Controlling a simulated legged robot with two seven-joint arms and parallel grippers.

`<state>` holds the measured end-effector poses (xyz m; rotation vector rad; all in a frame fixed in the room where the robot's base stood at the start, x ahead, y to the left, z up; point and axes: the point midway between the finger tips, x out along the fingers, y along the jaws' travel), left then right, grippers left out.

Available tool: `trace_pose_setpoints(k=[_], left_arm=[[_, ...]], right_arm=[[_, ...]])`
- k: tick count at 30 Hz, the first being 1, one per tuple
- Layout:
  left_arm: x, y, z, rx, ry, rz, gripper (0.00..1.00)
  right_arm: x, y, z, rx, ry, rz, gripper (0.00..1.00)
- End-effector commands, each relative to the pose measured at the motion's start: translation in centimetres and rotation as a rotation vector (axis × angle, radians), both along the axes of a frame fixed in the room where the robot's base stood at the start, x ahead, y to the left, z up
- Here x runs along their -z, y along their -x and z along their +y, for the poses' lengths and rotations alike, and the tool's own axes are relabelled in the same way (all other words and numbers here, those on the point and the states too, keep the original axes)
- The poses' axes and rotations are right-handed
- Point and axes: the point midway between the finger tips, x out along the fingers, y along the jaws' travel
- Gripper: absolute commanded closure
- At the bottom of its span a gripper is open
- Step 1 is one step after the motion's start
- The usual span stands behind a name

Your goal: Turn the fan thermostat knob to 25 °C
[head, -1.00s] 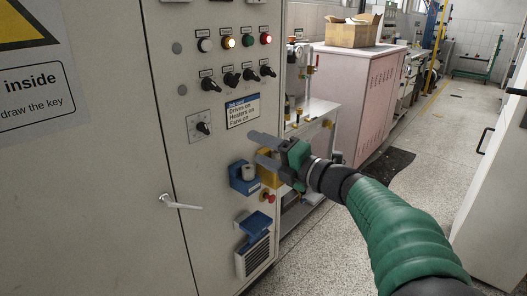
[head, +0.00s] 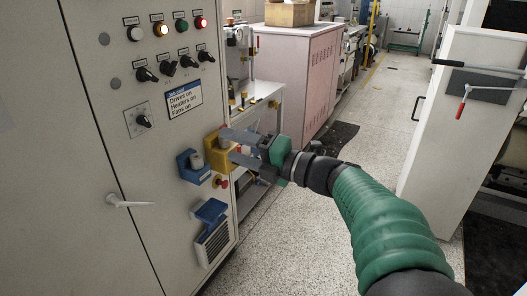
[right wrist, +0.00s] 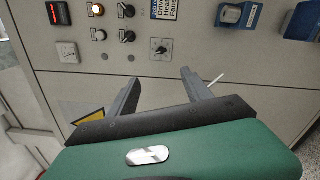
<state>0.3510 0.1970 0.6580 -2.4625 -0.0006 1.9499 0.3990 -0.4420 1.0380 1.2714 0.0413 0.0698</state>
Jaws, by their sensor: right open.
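The thermostat knob (head: 144,121) is a small black pointer knob on a pale square dial plate on the grey cabinet, left of the job card. It also shows in the right wrist view (right wrist: 160,47), beyond the fingers; its scale is too small to read. My right gripper (head: 230,146) is open and empty. In the head view it lies right of the knob and below it, apart from it, in front of a yellow box. In the right wrist view its two fingers (right wrist: 159,78) stand apart with the dial between and beyond them. My left gripper is not in view.
The job card (head: 184,98) reads drives, heaters and fans on. Above it are several black knobs (head: 166,68) and lamps (head: 161,30). Below are a blue socket (head: 192,166), a yellow box (head: 217,151) with a red button, and a door handle (head: 128,201). Open floor lies right.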

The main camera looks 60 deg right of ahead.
Motion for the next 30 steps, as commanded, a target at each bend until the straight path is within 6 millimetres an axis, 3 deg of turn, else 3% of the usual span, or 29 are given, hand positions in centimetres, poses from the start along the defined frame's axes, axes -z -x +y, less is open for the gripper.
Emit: trace_pose_setpoints(k=[6,12,20,26,28,30], left_arm=[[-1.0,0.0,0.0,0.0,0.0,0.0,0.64],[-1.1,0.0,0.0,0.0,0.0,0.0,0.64],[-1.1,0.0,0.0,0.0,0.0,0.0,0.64],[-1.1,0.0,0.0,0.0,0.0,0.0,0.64],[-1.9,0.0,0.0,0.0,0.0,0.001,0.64],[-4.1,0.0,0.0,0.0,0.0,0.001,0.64]], right_arm=[[-0.1,6.0,-0.5,0.004,-0.001,0.0,0.42],[0.2,8.6,-0.7,0.0,-0.001,0.001,0.42],[0.2,8.8,-0.7,-0.001,-0.001,0.001,0.42],[0.2,8.8,-0.7,-0.001,-0.002,0.001,0.67],[-0.2,8.4,-0.7,-0.006,-0.02,0.006,0.67],[-1.0,7.2,-0.6,-0.021,-0.083,0.021,0.67]])
